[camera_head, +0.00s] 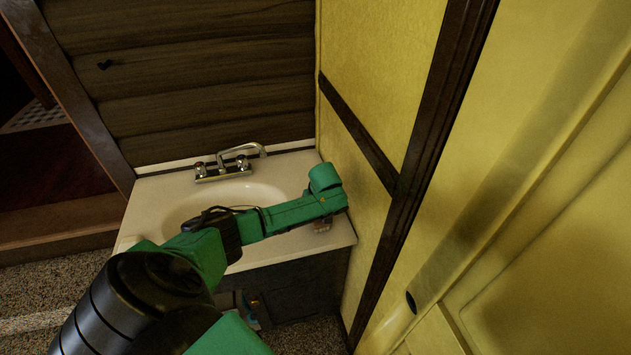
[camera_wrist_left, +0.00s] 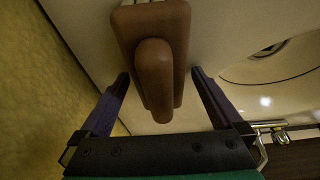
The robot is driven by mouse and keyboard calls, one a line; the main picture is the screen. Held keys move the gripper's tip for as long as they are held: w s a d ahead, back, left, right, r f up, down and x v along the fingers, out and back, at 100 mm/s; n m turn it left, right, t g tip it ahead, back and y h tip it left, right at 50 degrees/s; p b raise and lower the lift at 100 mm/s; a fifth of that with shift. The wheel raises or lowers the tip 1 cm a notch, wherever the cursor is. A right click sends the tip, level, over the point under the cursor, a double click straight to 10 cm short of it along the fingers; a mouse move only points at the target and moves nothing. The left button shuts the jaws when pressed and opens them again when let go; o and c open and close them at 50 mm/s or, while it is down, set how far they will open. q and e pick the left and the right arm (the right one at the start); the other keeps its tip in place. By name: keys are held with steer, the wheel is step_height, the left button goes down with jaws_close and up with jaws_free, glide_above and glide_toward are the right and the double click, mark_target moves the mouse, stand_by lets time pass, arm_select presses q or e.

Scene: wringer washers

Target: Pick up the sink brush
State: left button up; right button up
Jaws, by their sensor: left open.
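The sink brush (camera_wrist_left: 155,85) is a brown block with a rounded handle on top. In the wrist view it lies on the pale counter, and its handle points toward the gripper's palm. My left gripper (camera_wrist_left: 160,73) is open, with one dark finger on each side of the brush. Gaps show between the fingers and the brush. In the head view a small part of the brush (camera_head: 322,225) shows at the counter's right end, below my green left wrist; the fingers are hidden there. My right gripper does not show.
The sink basin (camera_head: 190,204) and metal faucet (camera_head: 236,163) are left of the brush. The counter (camera_head: 338,236) ends close to the yellow wall (camera_head: 352,160) on the right. A wooden plank wall (camera_head: 210,90) stands behind. My left arm crosses over the basin.

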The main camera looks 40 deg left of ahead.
arm_select(q)
steer(key=shift+f, duration=0.1)
jaws_close()
stand_by(0.3)
